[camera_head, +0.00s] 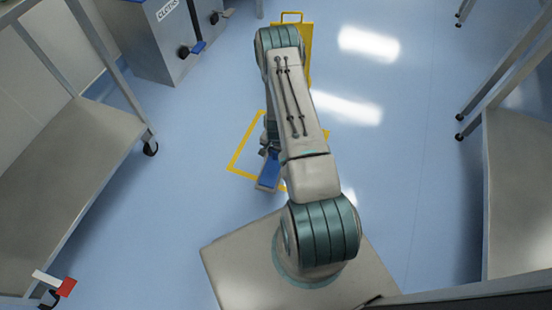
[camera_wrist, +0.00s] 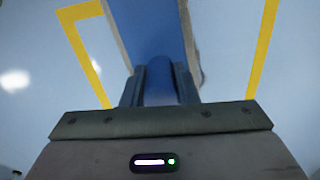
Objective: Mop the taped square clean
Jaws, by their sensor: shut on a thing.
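The taped square (camera_head: 246,141) is marked in yellow tape on the pale blue floor. My arm covers much of its right side in the head view. A blue mop with a flat head (camera_head: 269,172) is at the square's near edge; whether it touches the floor is unclear. My gripper (camera_wrist: 160,88) is shut on the mop's blue grip (camera_wrist: 182,80). In the wrist view the blue head (camera_wrist: 150,30) lies beyond the fingers, with tape (camera_wrist: 262,50) on both sides. I cannot make out any clear stain inside the square.
A yellow floor sign (camera_head: 306,60) stands behind my arm beyond the square. Metal tables on castors line the left (camera_head: 75,170) and right (camera_head: 520,185). A grey cabinet (camera_head: 150,40) is at the upper left. The floor right of the square is clear.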

